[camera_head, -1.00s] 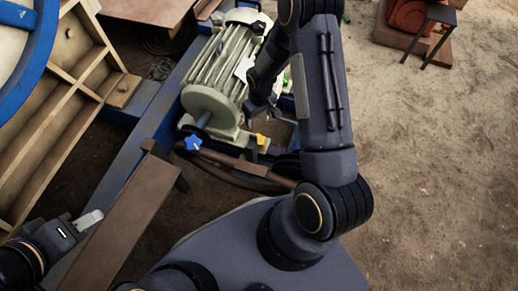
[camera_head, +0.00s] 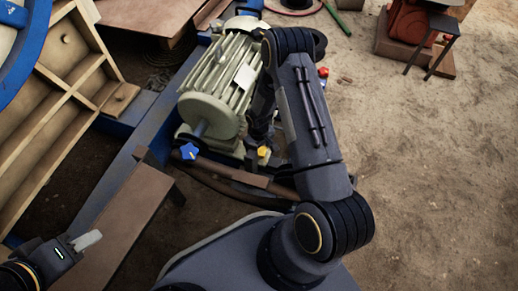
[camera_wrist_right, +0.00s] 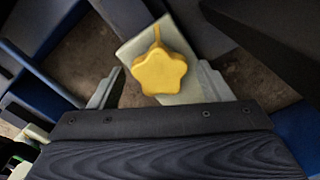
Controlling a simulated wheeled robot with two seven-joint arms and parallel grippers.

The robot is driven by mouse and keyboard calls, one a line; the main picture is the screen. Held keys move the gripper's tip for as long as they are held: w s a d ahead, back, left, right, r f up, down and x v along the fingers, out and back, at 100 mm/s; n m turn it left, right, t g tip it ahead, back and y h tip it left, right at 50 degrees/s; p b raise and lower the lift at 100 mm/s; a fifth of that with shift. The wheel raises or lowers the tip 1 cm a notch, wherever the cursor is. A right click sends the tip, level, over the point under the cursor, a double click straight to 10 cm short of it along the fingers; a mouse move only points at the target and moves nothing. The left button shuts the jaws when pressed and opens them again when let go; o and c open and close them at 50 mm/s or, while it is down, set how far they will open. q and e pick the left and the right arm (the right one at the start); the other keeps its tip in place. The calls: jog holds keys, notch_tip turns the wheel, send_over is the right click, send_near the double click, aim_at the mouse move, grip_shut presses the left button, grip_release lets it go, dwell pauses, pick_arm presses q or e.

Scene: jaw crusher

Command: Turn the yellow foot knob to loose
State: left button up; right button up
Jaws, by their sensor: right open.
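The yellow foot knob (camera_head: 263,152) is a small star shape at the foot of the motor in the head view. In the right wrist view the yellow knob (camera_wrist_right: 159,72) is large, on a pale foot plate (camera_wrist_right: 142,46). My right gripper (camera_wrist_right: 160,69) is open, with one finger to each side of the knob and gaps between; I cannot tell whether the knob is fully between the fingertips. In the head view my right arm partly hides that hand. My left gripper (camera_head: 88,240) is at the lower left, away from the knob; its jaw state is unclear.
The ribbed grey-green motor (camera_head: 222,85) stands on a blue frame (camera_head: 125,168). A blue star knob (camera_head: 189,151) lies left of the yellow one. A brown beam (camera_head: 118,228) is near my left gripper. Open sandy ground (camera_head: 430,160) lies to the right.

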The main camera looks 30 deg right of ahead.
jog(key=c, duration=1)
jog(key=shift+n, duration=0.4)
jog(key=n, duration=0.4)
jog(key=shift+n, duration=0.4)
jog(key=n, duration=0.4)
jog(key=shift+n, duration=0.3)
jog(key=n, duration=0.4)
jog(key=shift+p, duration=0.4)
jog(key=n, duration=0.5)
jog(key=shift+p, duration=0.35)
jog(key=shift+n, duration=0.3)
